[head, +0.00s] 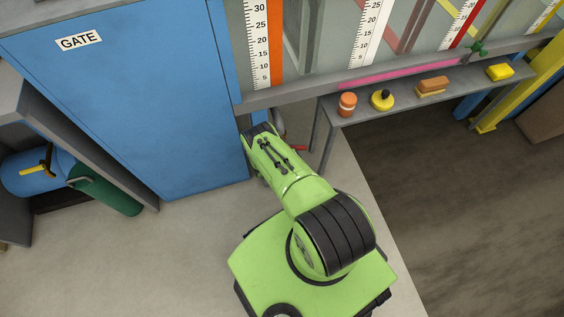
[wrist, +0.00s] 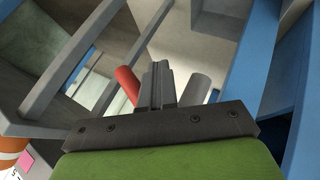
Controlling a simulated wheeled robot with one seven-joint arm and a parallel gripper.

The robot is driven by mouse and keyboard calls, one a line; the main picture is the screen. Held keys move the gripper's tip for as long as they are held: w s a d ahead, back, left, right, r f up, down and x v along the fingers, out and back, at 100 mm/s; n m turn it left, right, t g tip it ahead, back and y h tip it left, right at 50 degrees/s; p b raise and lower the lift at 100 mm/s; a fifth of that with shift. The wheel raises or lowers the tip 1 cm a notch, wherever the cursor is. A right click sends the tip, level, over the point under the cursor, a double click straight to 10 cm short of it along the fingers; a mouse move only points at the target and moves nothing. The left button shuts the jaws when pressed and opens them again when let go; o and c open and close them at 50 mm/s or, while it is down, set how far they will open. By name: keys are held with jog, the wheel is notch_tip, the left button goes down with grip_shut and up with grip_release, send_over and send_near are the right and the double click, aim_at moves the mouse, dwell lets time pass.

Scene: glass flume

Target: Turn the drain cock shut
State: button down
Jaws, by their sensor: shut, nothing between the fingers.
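The drain cock shows in the head view as a small red handle (head: 299,148) low under the flume, just right of the end of my arm. In the wrist view the red handle (wrist: 127,84) stands tilted just left of my gripper's fingers, and a grey pipe (wrist: 196,88) is just right of them. My gripper (wrist: 159,68) is shut and empty, its fingers side by side. I cannot tell whether the fingers touch the handle. The lower ends of handle and pipe are hidden behind the gripper's body. In the head view my arm hides the gripper's fingers.
A blue cabinet marked GATE (head: 120,100) stands close left of my arm. A grey shelf (head: 413,100) to the right bears an orange jar (head: 347,104), a yellow item (head: 382,101), a brush (head: 433,86) and a yellow block (head: 500,72). Grey frame bars (wrist: 80,70) lie left in the wrist view.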

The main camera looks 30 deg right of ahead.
jog(key=shift+d+r, duration=0.3)
jog(key=shift+d, duration=0.1)
jog(key=shift+s+d+r+h, duration=0.1)
jog(key=shift+d+r+h, duration=0.05)
jog(key=shift+h, duration=0.25)
jog(key=shift+d+r+h, duration=0.1)
jog(key=shift+r+h, duration=0.05)
jog(key=shift+h, duration=0.15)
dwell(0.4)
jog(key=p+v, duration=0.6)
jog(key=v, duration=0.9)
jog(key=shift+a+r, duration=0.25)
